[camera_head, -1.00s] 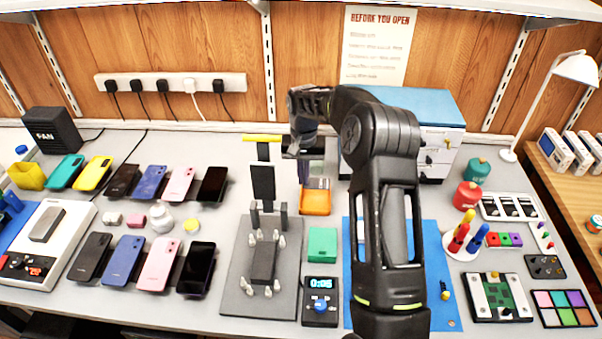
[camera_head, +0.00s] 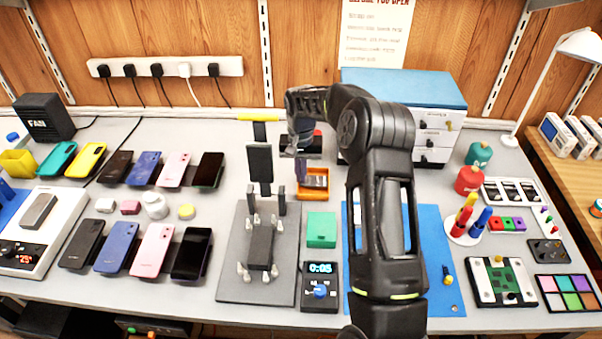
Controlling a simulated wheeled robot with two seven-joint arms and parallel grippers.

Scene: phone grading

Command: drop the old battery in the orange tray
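The orange tray (camera_head: 325,190) sits behind the green block, right of the phone stand. My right gripper (camera_head: 302,172) points down over the tray's left part, its tips at or just above it. A narrow greyish piece shows at the tips; I cannot tell whether it is a finger or the old battery. The finger gap is hidden, so I cannot tell whether the gripper is open or shut. No battery can be clearly made out in the tray. My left gripper is not in view.
A green block (camera_head: 321,230) and a timer (camera_head: 320,294) are in front. Drawers (camera_head: 437,138) stand behind right. Several phones fill the left; a blue mat (camera_head: 437,270) lies under my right arm.

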